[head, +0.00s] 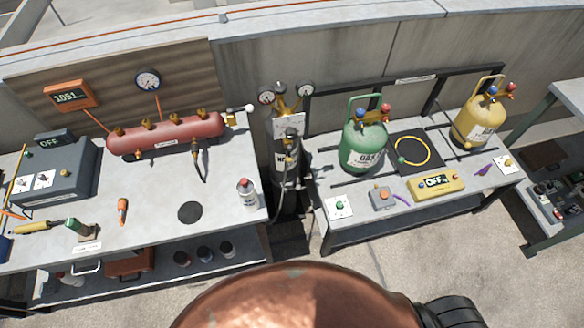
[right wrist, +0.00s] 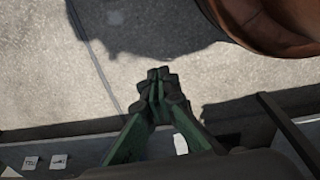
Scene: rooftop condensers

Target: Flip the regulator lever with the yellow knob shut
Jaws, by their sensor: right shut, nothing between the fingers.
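A dark gas cylinder (head: 287,172) stands upright in the gap between the two benches. My right gripper (right wrist: 157,80) shows in the right wrist view, fingers together and empty, above bare floor. Neither gripper shows in the head view, and my left gripper is in no view.
The left bench (head: 150,215) carries a red manifold (head: 166,136) and a spray bottle (head: 246,193). The right bench (head: 460,205) carries a green tank (head: 363,146), a yellow tank (head: 480,120) and a yellow OFF box (head: 436,184). A concrete wall (head: 350,62) stands behind.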

